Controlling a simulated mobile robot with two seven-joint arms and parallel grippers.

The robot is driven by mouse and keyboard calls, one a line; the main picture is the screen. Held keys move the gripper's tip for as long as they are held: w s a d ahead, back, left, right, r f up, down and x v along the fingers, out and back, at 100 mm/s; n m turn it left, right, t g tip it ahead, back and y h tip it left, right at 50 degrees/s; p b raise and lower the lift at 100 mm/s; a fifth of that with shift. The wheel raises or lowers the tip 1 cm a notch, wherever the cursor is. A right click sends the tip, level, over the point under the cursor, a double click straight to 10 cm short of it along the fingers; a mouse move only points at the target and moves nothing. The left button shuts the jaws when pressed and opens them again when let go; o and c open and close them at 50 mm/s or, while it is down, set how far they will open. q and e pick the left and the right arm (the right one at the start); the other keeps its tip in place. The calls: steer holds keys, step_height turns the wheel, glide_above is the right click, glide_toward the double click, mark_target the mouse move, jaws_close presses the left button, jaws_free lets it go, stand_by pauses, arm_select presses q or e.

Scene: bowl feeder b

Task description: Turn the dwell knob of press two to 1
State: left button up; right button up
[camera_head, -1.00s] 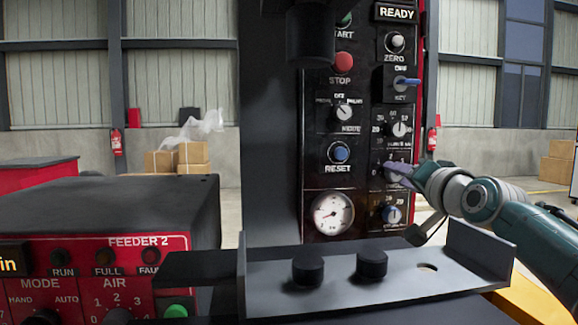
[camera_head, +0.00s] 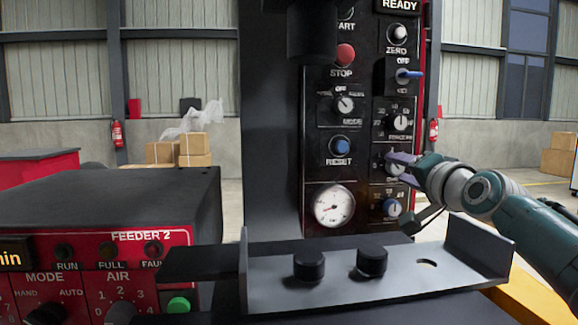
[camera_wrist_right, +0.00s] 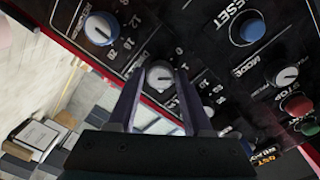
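The press control panel (camera_head: 365,105) stands upright in the middle of the head view. My right gripper (camera_head: 393,159) reaches in from the right at a grey knob (camera_head: 393,169) in the panel's right column, which it partly covers. This knob sits between the force knob (camera_head: 401,123) and a blue knob (camera_head: 391,208). In the right wrist view the grey knob (camera_wrist_right: 160,76) shows between the two fingertips of my right gripper (camera_wrist_right: 160,72). The fingers stand apart, with a small gap visible on each side. My left gripper is not in view.
The key switch (camera_head: 403,75) juts out above the force knob. A gauge (camera_head: 333,206) and the reset button (camera_head: 339,146) lie to the left. A grey plate with two black knobs (camera_head: 400,283) stands below in front. A red feeder box (camera_head: 110,255) is at left.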

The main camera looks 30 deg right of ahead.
steer(key=o, duration=0.3)
steer(key=shift+s+a+r, duration=0.1)
steer(key=shift+s+a, duration=0.15)
steer(key=shift+s, duration=0.3)
steer(key=p+v, duration=0.2)
steer(key=v, duration=0.6)
steer(key=shift+s, duration=0.35)
